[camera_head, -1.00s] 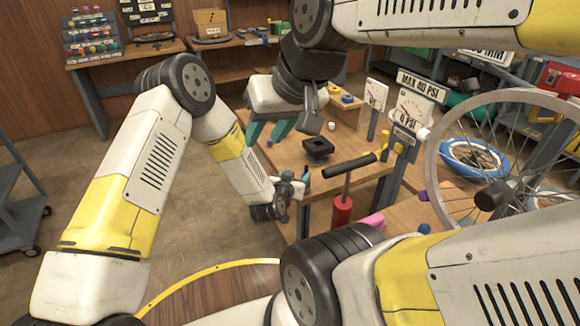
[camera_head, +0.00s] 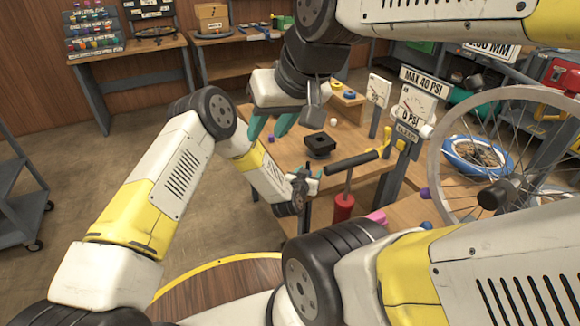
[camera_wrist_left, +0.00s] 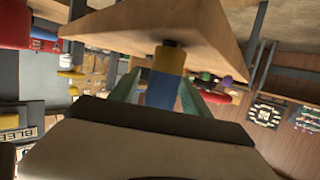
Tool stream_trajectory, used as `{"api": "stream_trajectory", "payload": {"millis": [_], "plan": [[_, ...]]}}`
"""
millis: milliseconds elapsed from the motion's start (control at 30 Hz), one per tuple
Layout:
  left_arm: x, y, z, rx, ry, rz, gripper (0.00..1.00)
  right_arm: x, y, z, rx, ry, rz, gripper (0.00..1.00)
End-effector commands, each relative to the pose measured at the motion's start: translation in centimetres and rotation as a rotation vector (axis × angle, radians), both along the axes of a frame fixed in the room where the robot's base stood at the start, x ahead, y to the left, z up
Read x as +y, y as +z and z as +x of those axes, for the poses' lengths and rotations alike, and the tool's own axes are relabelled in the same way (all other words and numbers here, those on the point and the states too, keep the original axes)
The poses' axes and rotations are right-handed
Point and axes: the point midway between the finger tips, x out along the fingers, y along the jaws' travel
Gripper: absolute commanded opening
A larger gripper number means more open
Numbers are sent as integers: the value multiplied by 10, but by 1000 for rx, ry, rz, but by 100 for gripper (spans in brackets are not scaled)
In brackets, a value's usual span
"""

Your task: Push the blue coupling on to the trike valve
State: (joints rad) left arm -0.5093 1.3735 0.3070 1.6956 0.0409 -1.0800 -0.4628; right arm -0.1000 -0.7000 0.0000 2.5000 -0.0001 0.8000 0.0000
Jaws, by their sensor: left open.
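My left gripper (camera_head: 312,174) is low by the near edge of the wooden workbench (camera_head: 290,155), beside the pump. In the left wrist view its two teal fingers (camera_wrist_left: 160,98) are apart. A blue part (camera_wrist_left: 160,92), apparently the coupling, shows between them, with a yellow section and a dark end beyond it. Whether the fingers touch it I cannot tell. My right gripper (camera_head: 268,130) has its teal fingers spread over the bench, with nothing seen between them. The trike valve cannot be made out; a spoked wheel (camera_head: 450,130) stands at the right.
A pump with a black handle (camera_head: 350,160) and red body (camera_head: 343,206) stands close right of my left gripper. A black block (camera_head: 320,144) sits on the bench. Open floor (camera_head: 130,170) lies to the left.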

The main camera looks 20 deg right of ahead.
Motion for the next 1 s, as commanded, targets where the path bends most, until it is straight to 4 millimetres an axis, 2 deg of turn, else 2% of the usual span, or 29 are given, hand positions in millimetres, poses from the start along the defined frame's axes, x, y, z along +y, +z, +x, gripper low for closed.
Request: {"api": "stream_trajectory", "payload": {"millis": [133, 400, 767, 1000], "plan": [[0, 0, 0, 0, 0, 0, 53, 0, 0, 0, 0, 0, 0, 36], [0, 0, 0, 0, 0, 0, 0, 0, 0, 0, 0, 0, 0, 36], [0, 1, 1, -1, 0, -1, 0, 0, 0, 0, 0, 0, 0, 36], [2, 11, 10, -2, 1, 0, 0, 0, 0, 0, 0, 0, 0, 36]]}}
